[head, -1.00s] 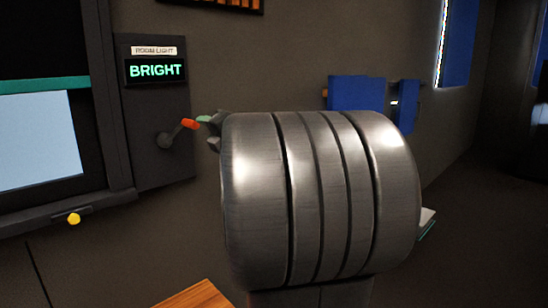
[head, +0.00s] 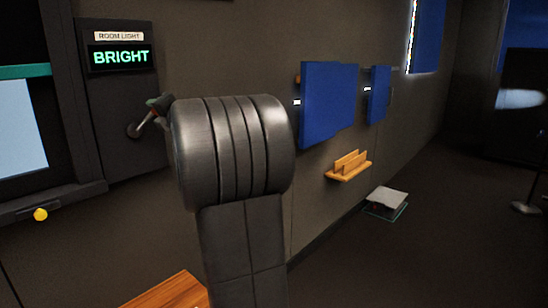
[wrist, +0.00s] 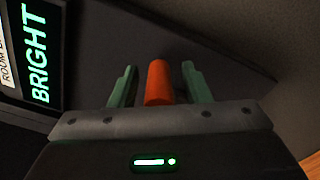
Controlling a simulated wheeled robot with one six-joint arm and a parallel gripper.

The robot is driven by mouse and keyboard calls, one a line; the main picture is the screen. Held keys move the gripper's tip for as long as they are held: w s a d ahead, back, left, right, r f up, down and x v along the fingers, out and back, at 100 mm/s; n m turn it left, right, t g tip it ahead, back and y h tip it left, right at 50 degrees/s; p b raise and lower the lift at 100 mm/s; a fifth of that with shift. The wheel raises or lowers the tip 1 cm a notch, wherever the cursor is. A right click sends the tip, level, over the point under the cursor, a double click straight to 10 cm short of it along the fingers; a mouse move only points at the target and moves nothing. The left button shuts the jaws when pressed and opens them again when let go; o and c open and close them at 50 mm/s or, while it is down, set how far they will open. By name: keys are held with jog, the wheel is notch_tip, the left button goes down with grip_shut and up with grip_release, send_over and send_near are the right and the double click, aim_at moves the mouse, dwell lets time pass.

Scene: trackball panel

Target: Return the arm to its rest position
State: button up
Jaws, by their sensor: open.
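My gripper (wrist: 158,74) is open, with its two green fingers on either side of an orange lever knob (wrist: 157,84). Small gaps show between the knob and the fingers. In the head view my gripper (head: 158,105) is at the room light lever (head: 137,129), and its fingers hide the knob. My large grey arm joint blocks much of the middle of that view. The room light display (head: 121,56) reads BRIGHT, and it also shows sideways in the wrist view (wrist: 38,52).
The panel wall is close behind my gripper. Blue panels (head: 328,103) and a small wooden rack (head: 348,166) are on the wall to the right. A wooden surface (head: 165,291) is low in front. Stacked items (head: 387,200) lie on the floor, which is open at right.

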jog(key=shift+s+d, duration=0.1)
jog(key=shift+s+d, duration=0.1)
jog(key=shift+s, duration=0.05)
jog(key=v, duration=1.3)
jog(key=x, duration=1.4)
jog(key=shift+d+f+m, duration=0.35)
jog(key=shift+f+m, duration=0.15)
jog(key=shift+m, duration=0.3)
